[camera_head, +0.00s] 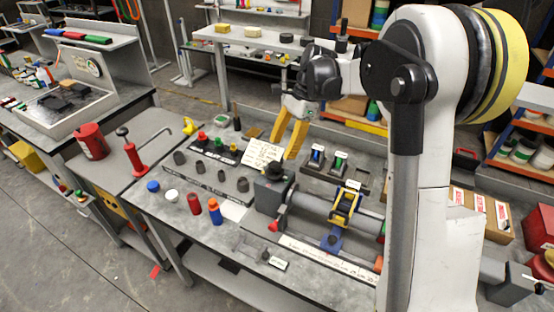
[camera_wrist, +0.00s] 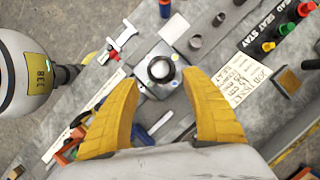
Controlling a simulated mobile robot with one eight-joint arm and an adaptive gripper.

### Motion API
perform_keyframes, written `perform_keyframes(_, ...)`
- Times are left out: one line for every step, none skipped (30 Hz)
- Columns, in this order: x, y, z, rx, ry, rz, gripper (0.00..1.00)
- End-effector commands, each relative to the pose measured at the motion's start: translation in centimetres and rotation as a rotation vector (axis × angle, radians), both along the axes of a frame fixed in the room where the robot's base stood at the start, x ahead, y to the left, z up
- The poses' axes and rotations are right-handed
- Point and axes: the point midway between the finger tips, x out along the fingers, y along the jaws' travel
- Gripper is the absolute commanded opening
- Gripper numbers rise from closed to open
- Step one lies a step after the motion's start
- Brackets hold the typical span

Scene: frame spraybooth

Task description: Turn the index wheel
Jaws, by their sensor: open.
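A dark round knob, which looks like the index wheel (camera_head: 278,168), sits on top of a grey block (camera_head: 268,194) at the left end of a grey roller fixture (camera_head: 318,205). In the wrist view the wheel (camera_wrist: 160,69) shows from above, with a pale centre, on its grey block (camera_wrist: 150,90). My gripper (camera_head: 281,149) has two yellow fingers pointing down, spread apart and empty, above and a little behind the wheel. In the wrist view the wheel lies between the fingertips of my gripper (camera_wrist: 160,78), seemingly below them and apart from them.
A yellow-and-black clamp (camera_head: 345,204) sits on the roller. A handwritten note (camera_head: 262,153) lies behind the wheel. A dark board with several caps and sleeves (camera_head: 210,172) stands to the left.

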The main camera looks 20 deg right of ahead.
Motion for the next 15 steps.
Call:
perform_keyframes(0.1, -0.4, 1.1, 0.0, 0.0, -0.001, 0.55)
perform_keyframes(0.1, -0.7, 1.7, 0.0, 0.0, 0.0, 0.55)
perform_keyframes(0.2, -1.0, 2.4, 0.0, 0.0, -0.001, 0.55)
perform_keyframes(0.2, -1.2, 2.9, 0.0, -0.001, -0.001, 0.55)
perform_keyframes(0.2, -1.4, 3.4, 0.0, -0.001, -0.001, 0.55)
perform_keyframes(0.3, -1.6, 3.9, 0.0, 0.0, -0.001, 0.55)
perform_keyframes(0.3, -1.8, 4.3, 0.0, 0.0, -0.001, 0.55)
perform_keyframes(0.3, -1.9, 4.6, 0.0, 0.0, 0.0, 0.55)
perform_keyframes(0.4, -2.0, 4.9, 0.0, 0.0, 0.0, 0.55)
perform_keyframes(0.4, -2.1, 5.1, 0.0, 0.0, 0.0, 0.55)
perform_keyframes(0.4, -2.1, 5.3, 0.0, 0.0, 0.001, 0.55)
perform_keyframes(0.4, -2.2, 5.4, 0.0, 0.0, 0.001, 0.55)
perform_keyframes(0.4, -2.2, 5.5, 0.0, 0.0, 0.001, 0.55)
perform_keyframes(0.4, -2.2, 5.5, 0.0, 0.001, 0.001, 0.55)
perform_keyframes(0.4, -2.2, 5.5, 0.0, 0.001, 0.001, 0.55)
